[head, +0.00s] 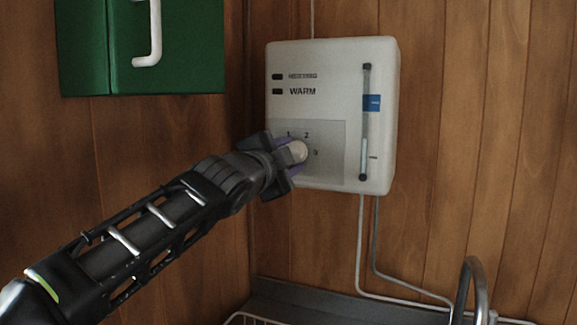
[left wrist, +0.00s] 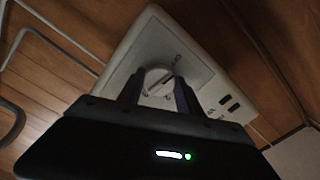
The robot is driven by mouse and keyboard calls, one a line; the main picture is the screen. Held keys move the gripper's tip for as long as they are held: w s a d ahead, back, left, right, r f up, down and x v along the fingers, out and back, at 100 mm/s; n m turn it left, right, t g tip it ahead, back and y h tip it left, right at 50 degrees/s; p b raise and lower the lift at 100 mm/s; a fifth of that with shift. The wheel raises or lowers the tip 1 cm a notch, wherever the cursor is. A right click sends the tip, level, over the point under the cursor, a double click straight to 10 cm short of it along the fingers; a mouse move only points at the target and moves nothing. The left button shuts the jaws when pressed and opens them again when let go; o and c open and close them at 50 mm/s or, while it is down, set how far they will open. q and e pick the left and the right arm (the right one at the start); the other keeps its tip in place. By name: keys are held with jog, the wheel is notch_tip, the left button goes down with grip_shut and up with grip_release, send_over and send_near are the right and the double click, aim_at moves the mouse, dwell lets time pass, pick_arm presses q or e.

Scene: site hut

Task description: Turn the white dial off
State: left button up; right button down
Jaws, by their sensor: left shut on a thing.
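The white dial (head: 299,151) is on the lower left of a white heater control box (head: 333,60) on the wooden wall. The numbers 1, 2 and 3 show around it. My left gripper (head: 291,152) is shut on the dial, with one finger on each side. In the left wrist view the dial (left wrist: 157,84) sits between the two fingers (left wrist: 158,94), and a dark line shows on its face. The gripper hides part of the dial and the left of its scale in the head view. My right gripper is not in view.
A green cabinet (head: 168,82) with a white handle hangs at the upper left. A blue slider (head: 371,103) is on the box's right side. Pale cables (head: 361,240) run down below it. A curved metal tap (head: 468,275) stands at the lower right.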

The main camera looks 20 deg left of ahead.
pick_arm(q)
jog(key=shift+f+n+b, duration=0.15)
jog(key=shift+n+b, duration=0.45)
jog(key=shift+n, duration=0.4)
jog(key=o, duration=1.4)
jog(key=shift+c, duration=0.2)
jog(key=shift+s, duration=0.1)
jog(key=s+b, duration=0.2)
jog(key=s, duration=0.5)
jog(key=shift+s+d, duration=0.25)
jog(key=shift+s, duration=0.05)
